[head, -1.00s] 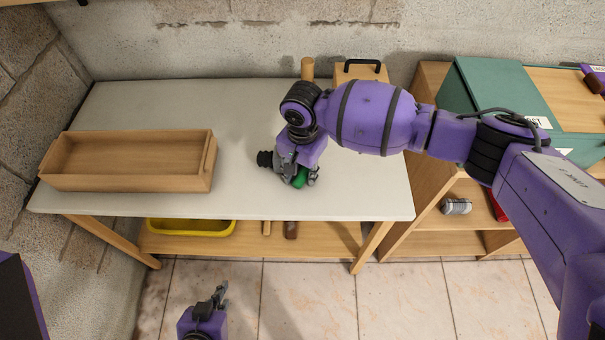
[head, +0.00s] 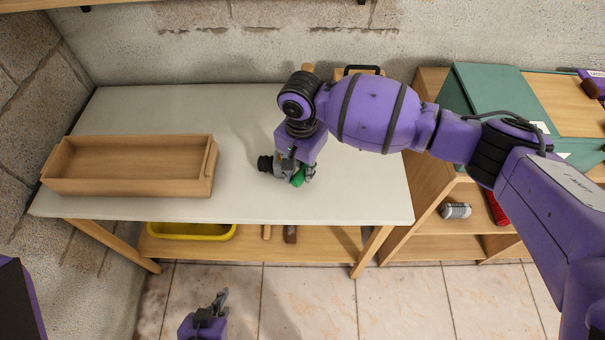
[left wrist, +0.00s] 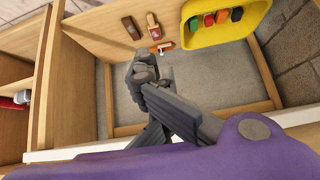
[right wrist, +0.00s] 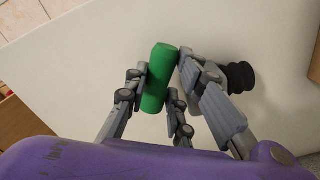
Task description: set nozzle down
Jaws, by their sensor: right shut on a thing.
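The nozzle shows a green cylindrical part (right wrist: 160,76) between the fingers of my right gripper (right wrist: 158,92) in the right wrist view. A black ribbed end (right wrist: 239,76) shows beyond the right-hand finger; the fingers hide how it joins the green part. In the head view my right gripper (head: 294,172) is shut on the nozzle, low over the pale tabletop (head: 345,195). I cannot tell whether the nozzle touches it. My left gripper (head: 217,303) is in front of the table, over the floor. Its fingers (left wrist: 145,75) look shut and empty.
An open wooden tray (head: 130,189) stands on the table's left. A wooden box with a black handle (head: 364,71) is behind my right arm. A yellow bin (head: 190,232) sits on the lower shelf. The tabletop between tray and right gripper is clear.

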